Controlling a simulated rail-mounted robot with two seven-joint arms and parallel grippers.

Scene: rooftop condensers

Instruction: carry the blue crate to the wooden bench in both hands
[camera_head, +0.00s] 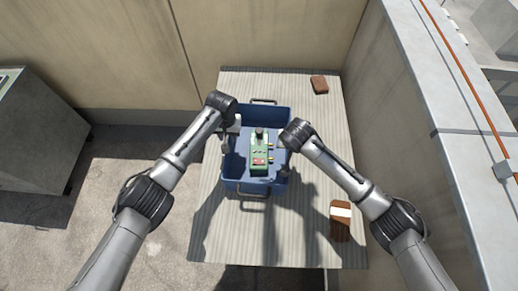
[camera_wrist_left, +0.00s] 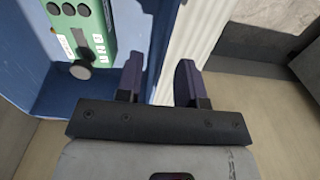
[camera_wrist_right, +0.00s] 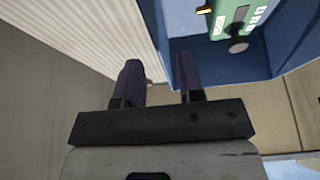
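The blue crate (camera_head: 240,112) sits on a pale ribbed tabletop (camera_head: 215,220) in the head view, with a dark handle at its far and near ends. A green device with a black knob (camera_head: 259,160) is inside it. My left gripper (camera_head: 226,147) is at the crate's left wall, and my right gripper (camera_head: 284,172) is at its right wall. In the left wrist view the fingers (camera_wrist_left: 160,82) are apart, with the crate's wall edge between or just beyond them. The right wrist view shows the right fingers (camera_wrist_right: 162,82) likewise apart. Contact cannot be told. No separate wooden bench is recognisable.
A brown block (camera_head: 319,84) lies at the tabletop's far right. A brown block with a white band (camera_head: 340,220) lies near its front right. A grey cabinet (camera_head: 38,135) stands at the left. A parapet wall (camera_head: 410,130) bounds the right. Concrete floor is clear at the left.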

